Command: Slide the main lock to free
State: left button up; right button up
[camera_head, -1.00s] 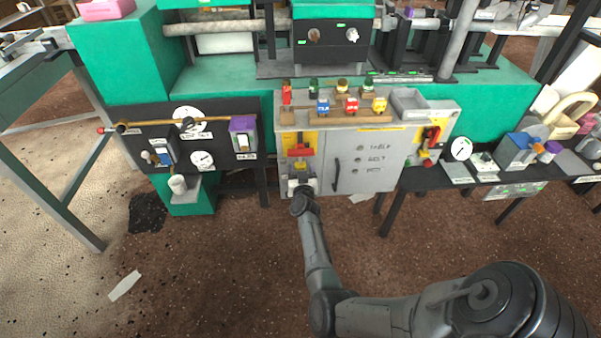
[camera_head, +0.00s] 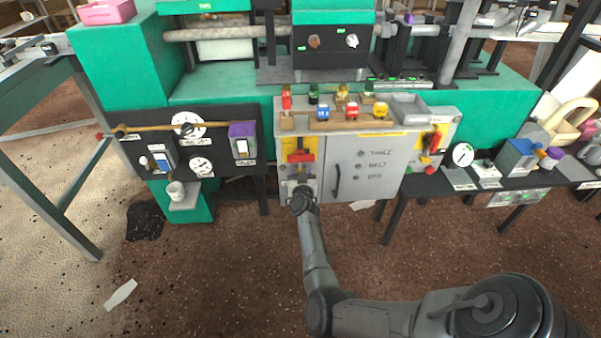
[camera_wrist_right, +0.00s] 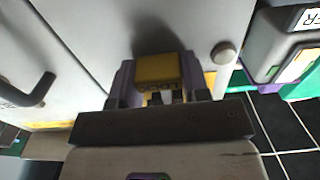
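A yellow block with dark lettering (camera_wrist_right: 158,72), partly unreadable, sits low on the front of the grey cabinet (camera_head: 365,168); I take it to be the main lock. In the head view, a red handle (camera_head: 300,156) on a yellow plate is above it. My right gripper (camera_head: 300,184) is at the lower left of the cabinet front. In the right wrist view, its fingers (camera_wrist_right: 158,84) are apart, one on each side of the yellow block. I cannot tell whether they touch it. My left gripper is not in view.
A cabinet door handle (camera_head: 337,179) is right of my right gripper. A black panel with gauges (camera_head: 200,166) and a purple-topped switch (camera_head: 242,140) stands left. Small coloured plugs (camera_head: 323,112) stand on the cabinet top. A side table (camera_head: 470,178) is at right. The floor in front is open.

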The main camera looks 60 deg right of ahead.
grip_shut()
notch_tip(320, 180, down, 3)
jog(key=shift+r+b, duration=0.1)
jog(key=shift+b, duration=0.25)
jog(key=shift+o, duration=0.9)
grip_release()
jog(key=o, duration=0.4)
jog(key=shift+r, duration=0.1)
jog(key=p+v, duration=0.7)
jog(key=v, duration=0.6)
jog(key=shift+s+a, duration=0.3)
